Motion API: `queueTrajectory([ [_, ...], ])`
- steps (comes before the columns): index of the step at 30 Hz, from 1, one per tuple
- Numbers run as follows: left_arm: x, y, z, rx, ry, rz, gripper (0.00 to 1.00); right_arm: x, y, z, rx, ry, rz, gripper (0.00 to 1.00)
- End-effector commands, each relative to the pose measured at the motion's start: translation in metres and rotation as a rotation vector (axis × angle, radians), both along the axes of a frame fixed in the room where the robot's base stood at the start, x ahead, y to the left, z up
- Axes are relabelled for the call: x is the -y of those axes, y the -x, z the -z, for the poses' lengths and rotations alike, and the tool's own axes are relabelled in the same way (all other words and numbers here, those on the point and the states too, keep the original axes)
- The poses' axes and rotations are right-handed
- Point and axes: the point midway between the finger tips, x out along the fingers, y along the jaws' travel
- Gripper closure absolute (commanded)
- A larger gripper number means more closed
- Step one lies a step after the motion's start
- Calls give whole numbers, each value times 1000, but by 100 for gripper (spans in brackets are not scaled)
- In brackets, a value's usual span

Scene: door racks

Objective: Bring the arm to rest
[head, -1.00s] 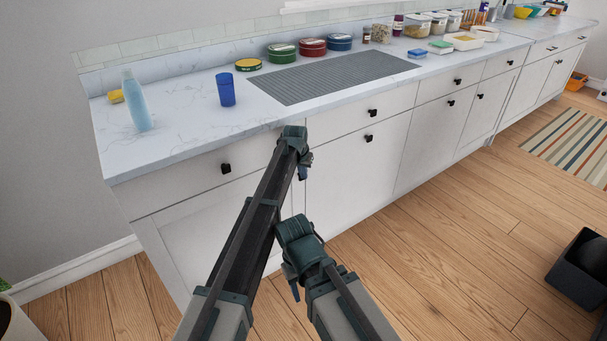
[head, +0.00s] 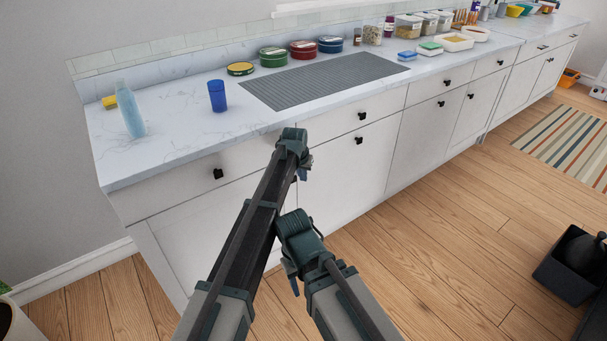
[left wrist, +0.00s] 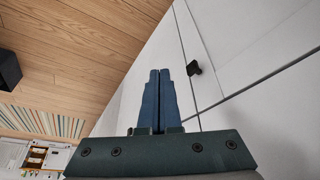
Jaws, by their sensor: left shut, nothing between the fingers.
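My left arm reaches up from the bottom of the head view, and the left gripper (head: 303,174) shows small and dark blue at its far end, pointing down in front of the cabinet fronts. In the left wrist view the gripper (left wrist: 160,72) has its two blue fingers side by side, shut and empty. My right arm comes in lower down, and its gripper (head: 294,287) is small and partly hidden by the arm, so its jaw state cannot be told. Neither arm visibly touches the cabinets.
A white counter (head: 180,150) over drawers and doors runs along the wall. On it are a light-blue bottle (head: 130,110), a blue cup (head: 217,96), several tins and a grey mat (head: 325,80).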

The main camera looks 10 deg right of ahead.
Motion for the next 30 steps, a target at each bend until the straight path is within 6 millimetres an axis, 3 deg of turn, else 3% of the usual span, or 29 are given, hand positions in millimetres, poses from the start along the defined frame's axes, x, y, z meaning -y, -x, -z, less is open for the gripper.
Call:
queueTrajectory([
  [1, -1, 3, -16, 0, 0, -1, 100, 0, 0, -16, 0, 0, 0, 50],
  [3, -3, 6, -27, 0, 0, -2, 100, 0, 0, -27, 0, 0, 0, 50],
  [9, -6, 12, -47, 0, 0, -4, 100, 0, 0, -47, 0, 0, 0, 50],
  [21, -10, 16, -48, -3, -1, -9, 100, 0, 0, -48, 0, 0, 0, 50],
  [23, -21, 25, -48, -9, -4, -19, 100, 0, 0, -48, 0, 0, 0, 50],
  [26, -58, 57, -45, -37, -13, -58, 100, 0, 0, -48, 0, 0, 0, 50],
  [30, -130, 128, -41, -103, -30, -146, 100, 0, 0, -49, 0, 0, 0, 50],
])
